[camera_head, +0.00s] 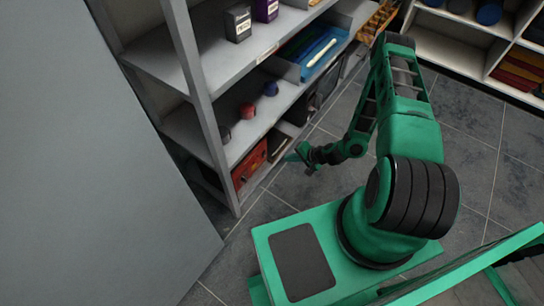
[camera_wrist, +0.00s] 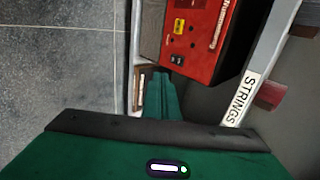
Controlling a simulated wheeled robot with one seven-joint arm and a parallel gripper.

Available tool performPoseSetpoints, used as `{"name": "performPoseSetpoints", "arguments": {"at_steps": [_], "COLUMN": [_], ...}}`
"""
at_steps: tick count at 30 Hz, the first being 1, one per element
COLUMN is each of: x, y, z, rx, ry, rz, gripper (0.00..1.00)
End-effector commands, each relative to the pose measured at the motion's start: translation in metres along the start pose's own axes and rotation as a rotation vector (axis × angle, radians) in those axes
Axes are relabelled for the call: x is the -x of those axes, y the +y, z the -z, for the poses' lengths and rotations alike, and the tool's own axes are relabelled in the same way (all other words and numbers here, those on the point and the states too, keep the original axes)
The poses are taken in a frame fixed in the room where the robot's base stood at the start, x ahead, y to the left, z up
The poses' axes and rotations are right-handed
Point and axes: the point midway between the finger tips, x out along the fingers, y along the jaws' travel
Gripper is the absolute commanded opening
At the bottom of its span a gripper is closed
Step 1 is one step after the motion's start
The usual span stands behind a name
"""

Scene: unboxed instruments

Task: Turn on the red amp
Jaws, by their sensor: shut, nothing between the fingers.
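The red amp (camera_head: 250,166) sits on the lowest level of the grey shelf unit in the head view. My gripper (camera_head: 290,157) is low in front of the shelf, to the right of the amp. In the wrist view my gripper (camera_wrist: 160,78) is shut and empty, its tips close below the switch. I cannot tell whether they touch it. The switch's position is too small to read.
A shelf edge labelled STRINGS (camera_wrist: 243,98) runs close to the right of the amp in the wrist view. Clear tiled floor (camera_head: 275,208) lies in front of the unit. A large grey panel (camera_head: 80,170) stands at left.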

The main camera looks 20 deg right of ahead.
Motion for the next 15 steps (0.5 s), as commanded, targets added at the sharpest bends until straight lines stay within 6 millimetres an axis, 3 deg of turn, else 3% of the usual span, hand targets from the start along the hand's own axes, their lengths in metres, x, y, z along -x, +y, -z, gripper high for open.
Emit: {"name": "performPoseSetpoints", "arguments": {"at_steps": [8,15], "x": [-0.009,-0.047], "y": [-0.002,-0.003], "z": [-0.004,-0.005], "rx": [0.004,0.009], "ry": [-0.005,-0.008], "rz": [0.001,0.001], "gripper": [0.0,0.0]}}
